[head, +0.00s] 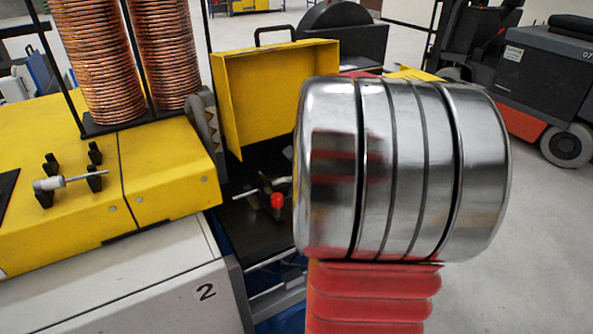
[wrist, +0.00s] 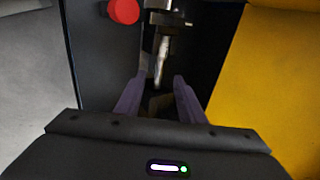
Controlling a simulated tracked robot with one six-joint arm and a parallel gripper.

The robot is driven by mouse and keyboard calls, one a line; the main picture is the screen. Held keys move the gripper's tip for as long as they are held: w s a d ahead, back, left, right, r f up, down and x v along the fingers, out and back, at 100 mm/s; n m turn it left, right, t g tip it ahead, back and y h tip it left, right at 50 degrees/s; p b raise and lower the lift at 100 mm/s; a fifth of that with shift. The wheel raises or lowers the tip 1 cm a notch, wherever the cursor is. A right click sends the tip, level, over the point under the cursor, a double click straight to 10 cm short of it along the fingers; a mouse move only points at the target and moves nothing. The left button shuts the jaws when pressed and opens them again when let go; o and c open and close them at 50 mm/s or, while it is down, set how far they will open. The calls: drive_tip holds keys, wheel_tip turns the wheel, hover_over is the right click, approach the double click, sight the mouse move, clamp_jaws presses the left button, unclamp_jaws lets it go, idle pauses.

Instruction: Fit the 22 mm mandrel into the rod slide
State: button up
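In the wrist view my gripper (wrist: 159,80) points down into the dark bay of the machine. Its two fingers are apart, with a visible gap on each side of the rod. A pale metal rod (wrist: 163,55) lies ahead, in line with the gap, its near end close to the fingertips. Its far end meets a metal fitting (wrist: 163,18), apparently the rod slide; how far it is seated I cannot tell. In the head view a rod (head: 248,193) shows in the bay. Another mandrel-like piece (head: 62,182) rests on black holders; no size is readable. My gripper is hidden there.
A red knob (head: 277,201) stands beside the rod; it also shows in the wrist view (wrist: 124,11). A raised yellow cover (head: 275,95) is behind the bay. Copper coils (head: 92,60) stand on the yellow machine top (head: 160,170). A forklift (head: 535,80) is at right.

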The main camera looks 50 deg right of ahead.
drive_tip(key=v, duration=0.5)
drive_tip(key=shift+f, duration=0.1)
idle(1.1)
